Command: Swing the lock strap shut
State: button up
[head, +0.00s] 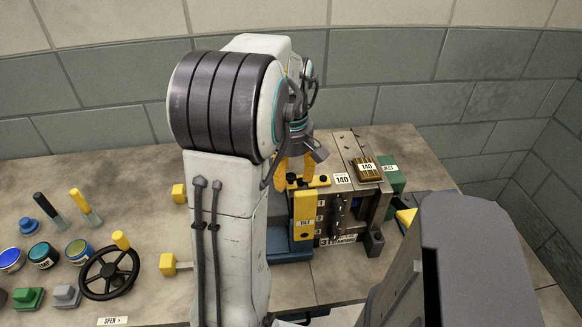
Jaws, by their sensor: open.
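A grey mould block (375,210) stands on the bench right of my arm, with a white 140 label on top. A short yellow bar with black knobs (318,181), which looks like the lock strap, lies at the top left edge of the block. An upright yellow plate (304,222) with a white label is below it on the front. I cannot tell whether the bar spans the joint between the mould halves. My gripper (296,170) is open, just behind and above the bar, and partly hidden by my arm. Contact with the bar cannot be made out.
A brass-coloured block marked 140 (367,169) sits on the mould, with a green box (391,175) behind. The back of the bench is clear.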

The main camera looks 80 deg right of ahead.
notch_tip(320, 180, up, 12)
dwell(0.6)
dwell(0.8)
